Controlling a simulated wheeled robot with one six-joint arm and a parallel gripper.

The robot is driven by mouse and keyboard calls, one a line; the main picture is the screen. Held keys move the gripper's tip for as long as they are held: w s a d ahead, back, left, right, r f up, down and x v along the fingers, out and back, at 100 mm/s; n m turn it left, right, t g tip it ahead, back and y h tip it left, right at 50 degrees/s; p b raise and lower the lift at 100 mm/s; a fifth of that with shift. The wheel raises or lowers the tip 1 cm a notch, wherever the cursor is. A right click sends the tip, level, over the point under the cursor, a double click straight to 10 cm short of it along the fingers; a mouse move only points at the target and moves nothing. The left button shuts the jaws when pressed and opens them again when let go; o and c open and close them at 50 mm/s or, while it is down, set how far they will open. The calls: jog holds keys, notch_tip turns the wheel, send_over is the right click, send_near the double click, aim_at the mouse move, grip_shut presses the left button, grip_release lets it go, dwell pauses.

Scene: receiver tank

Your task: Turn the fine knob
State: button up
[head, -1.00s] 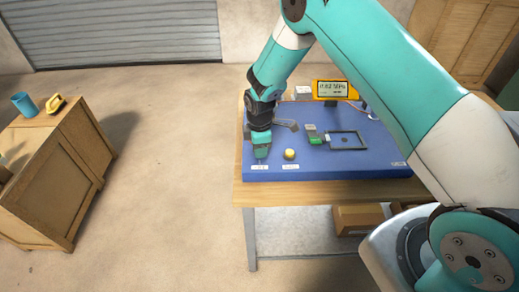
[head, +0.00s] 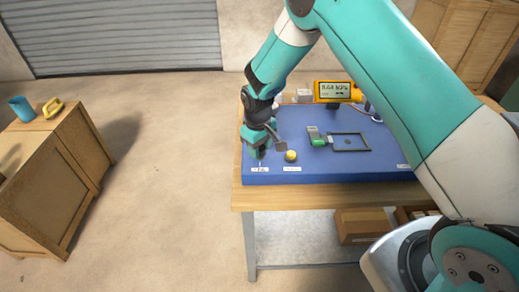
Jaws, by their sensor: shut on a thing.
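My gripper (head: 259,155) points down at the front left of the blue panel (head: 330,173), over the left label (head: 260,170). It is shut on a small knob there, mostly hidden by the fingers; only a pale sliver shows below them. The label text is too small to read. A round yellow knob (head: 291,155) stands just right of my gripper, apart from it, above its own label (head: 292,169). An orange gauge (head: 338,91) with a digital pressure display stands at the back of the panel; its digits are blurred.
A grey lever-like part (head: 282,133) lies close behind my gripper. A green and grey block (head: 317,137) and a black frame (head: 349,142) sit further right. The panel rests on a wooden table (head: 330,196). A crate (head: 55,165) with a blue cup (head: 22,109) stands far left.

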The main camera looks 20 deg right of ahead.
jog(key=m+b, duration=0.1)
jog(key=m, duration=0.3)
jog(key=shift+w+m, duration=0.1)
jog(key=shift+m, duration=0.2)
jog(key=m, duration=0.3)
jog(key=shift+m+b, duration=0.4)
jog(key=m, duration=0.4)
jog(key=shift+b, duration=0.35)
jog(key=m, duration=0.4)
jog(key=shift+w+d, duration=0.1)
jog(key=m, duration=0.6)
jog(key=shift+g+b, duration=0.3)
jog(key=shift+b, duration=0.1)
jog(key=m, duration=0.7)
jog(key=shift+r+y, duration=0.1)
jog(key=shift+y, duration=0.2)
jog(key=o, duration=0.9)
